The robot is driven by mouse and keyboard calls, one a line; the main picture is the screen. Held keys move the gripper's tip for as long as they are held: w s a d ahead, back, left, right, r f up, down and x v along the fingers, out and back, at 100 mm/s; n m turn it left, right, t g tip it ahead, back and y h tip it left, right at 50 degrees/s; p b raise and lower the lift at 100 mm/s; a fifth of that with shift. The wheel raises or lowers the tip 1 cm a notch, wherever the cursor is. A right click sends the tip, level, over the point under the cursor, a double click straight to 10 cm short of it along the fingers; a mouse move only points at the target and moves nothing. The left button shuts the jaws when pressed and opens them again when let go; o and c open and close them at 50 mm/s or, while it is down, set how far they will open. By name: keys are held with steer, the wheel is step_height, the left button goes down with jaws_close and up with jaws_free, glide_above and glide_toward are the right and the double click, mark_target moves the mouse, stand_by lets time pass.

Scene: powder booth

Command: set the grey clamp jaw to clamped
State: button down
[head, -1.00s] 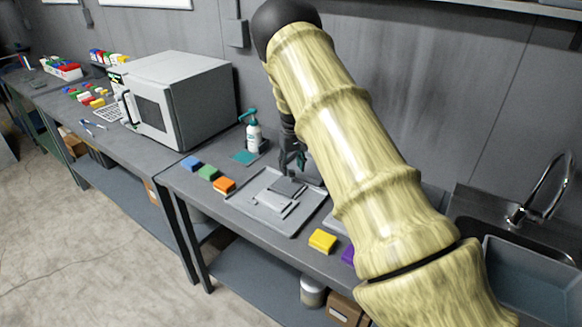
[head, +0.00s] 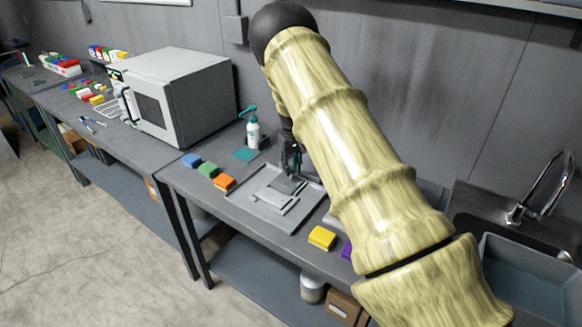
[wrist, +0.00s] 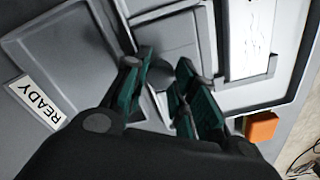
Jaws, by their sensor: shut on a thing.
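The grey clamp jaw (head: 288,184) is a flat grey piece in the shallow grey tray fixture (head: 246,203) on the bench. In the wrist view the jaw (wrist: 163,38) shows as a plate beyond the fingers, with a small round grey knob (wrist: 160,74) between them. My gripper (head: 293,170) reaches down from behind my arm to the jaw. In the wrist view my gripper (wrist: 165,82) has its teal-padded fingers on either side of the knob, shut on it. My arm hides the right part of the fixture. The jaw's exact position along its travel cannot be told.
A "READY" label (wrist: 38,103) lies beside the fixture's recess. Blue, green and orange blocks (head: 224,183) stand left of the fixture, a yellow block (head: 321,238) in front right. A pump bottle (head: 253,132) and microwave (head: 180,95) stand behind left; a sink (head: 525,275) is right.

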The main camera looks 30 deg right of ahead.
mark_target(288, 182)
steer(key=shift+a, duration=0.1)
steer(key=shift+s+a, duration=0.35)
steer(key=shift+a, duration=0.3)
steer(key=shift+s+a, duration=0.2)
steer(key=shift+a, duration=0.25)
steer(key=c, duration=1.1)
jaws_free()
steer(key=shift+c, duration=0.2)
steer(key=shift+r, duration=0.15)
step_height(288, 182, up, 12)
